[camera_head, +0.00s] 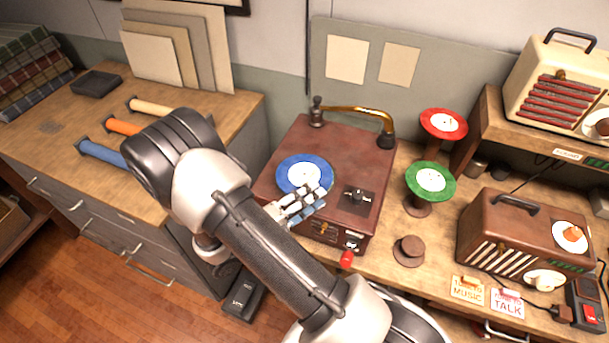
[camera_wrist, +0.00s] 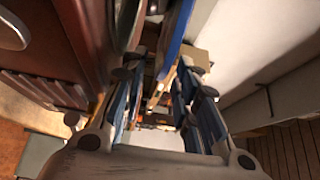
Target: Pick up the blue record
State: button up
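A blue edge that looks like the record (camera_wrist: 177,38) shows edge-on near the fingertips. Whether the fingers touch it I cannot tell.
A brass tone arm (camera_head: 355,110) curves behind the record. A red record (camera_head: 436,118) and a green record (camera_head: 418,180) sit on stands to the right. An empty brown stand (camera_head: 408,251) and a brown radio (camera_head: 480,235) stand on the counter.

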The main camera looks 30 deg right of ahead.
aim_at(327, 187)
jog(key=d, duration=0.3)
jog(key=w+d+b, duration=0.1)
jog(key=d, duration=0.1)
jog(key=shift+d+f, duration=0.2)
jog(key=shift+c, duration=0.3)
grip_shut()
